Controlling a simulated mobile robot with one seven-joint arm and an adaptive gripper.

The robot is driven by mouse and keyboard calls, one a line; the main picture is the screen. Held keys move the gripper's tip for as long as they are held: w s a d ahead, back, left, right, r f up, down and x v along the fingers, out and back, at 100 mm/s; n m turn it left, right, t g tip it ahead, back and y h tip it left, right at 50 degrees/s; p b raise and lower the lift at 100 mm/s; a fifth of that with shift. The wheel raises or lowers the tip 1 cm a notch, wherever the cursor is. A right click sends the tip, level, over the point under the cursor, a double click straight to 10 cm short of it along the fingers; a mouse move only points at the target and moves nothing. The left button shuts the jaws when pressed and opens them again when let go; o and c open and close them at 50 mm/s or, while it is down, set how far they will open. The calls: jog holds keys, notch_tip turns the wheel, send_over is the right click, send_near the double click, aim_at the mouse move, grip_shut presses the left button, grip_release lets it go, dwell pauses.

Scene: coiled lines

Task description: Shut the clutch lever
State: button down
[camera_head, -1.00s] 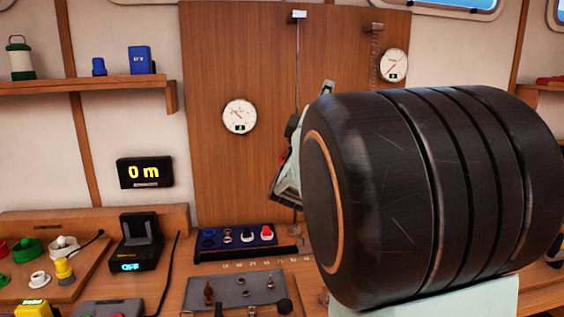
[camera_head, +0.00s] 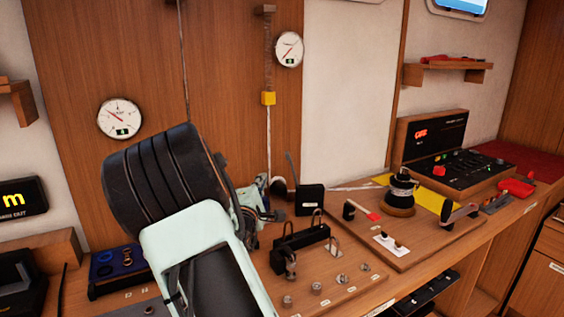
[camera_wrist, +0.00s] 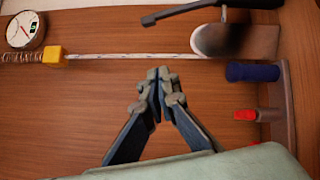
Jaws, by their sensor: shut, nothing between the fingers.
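The clutch lever (camera_head: 291,167) appears to be the slim black bar standing up, slightly tilted, from a black housing (camera_head: 310,199) at the back of the bench. In the wrist view the black lever (camera_wrist: 180,12) lies across the top edge, beside a rounded metal piece (camera_wrist: 235,40); its housing is mostly out of frame there. My gripper (camera_head: 276,215) is left of and below the lever in the head view, partly hidden by my arm. In the wrist view my gripper (camera_wrist: 160,86) has its fingertips together, empty, apart from the lever.
A pale line (camera_wrist: 150,56) runs from a yellow block (camera_head: 268,98) to the rounded piece. A blue cylinder (camera_wrist: 252,72) and a red-tipped part (camera_wrist: 245,114) are near my fingers. A winch drum (camera_head: 400,193) stands right; a black rack (camera_head: 300,240) is in front.

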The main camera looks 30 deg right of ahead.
jog(key=w+d+r, duration=0.1)
jog(key=w+d, duration=0.4)
jog(key=d, duration=0.5)
jog(key=shift+w+r, duration=0.35)
jog(key=shift+w, duration=0.05)
jog(key=shift+r, duration=0.1)
